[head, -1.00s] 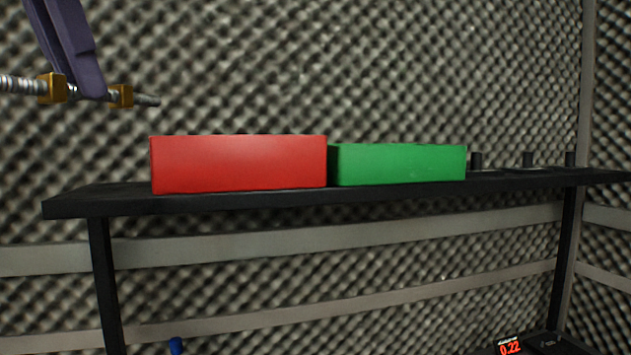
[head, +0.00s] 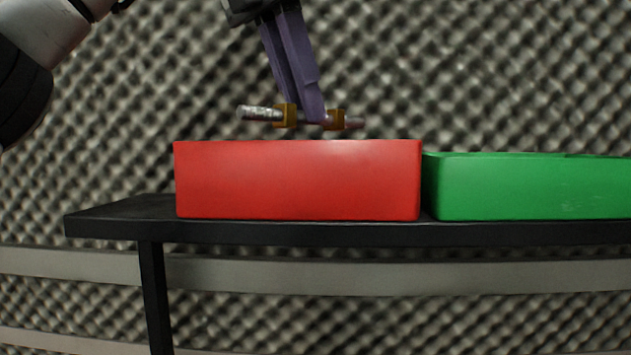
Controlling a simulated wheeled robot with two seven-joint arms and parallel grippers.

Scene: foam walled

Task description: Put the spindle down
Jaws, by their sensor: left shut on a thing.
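The spindle (head: 261,113) is a silvery rod with two brass-coloured blocks on it. It lies roughly level in the upper middle of the head view. My left gripper (head: 311,118), with purple fingers, is shut on the spindle between the two blocks. The spindle shows just above the top edge of the red box (head: 298,180), with a gap between them in the picture. The inside of the red box is hidden behind its front wall. My right gripper is not in view.
The red box stands on a black shelf (head: 110,221) near its left end. A green box (head: 530,187) stands right beside it. A bare strip of shelf shows left of the red box. Grey foam wall (head: 480,60) fills the back.

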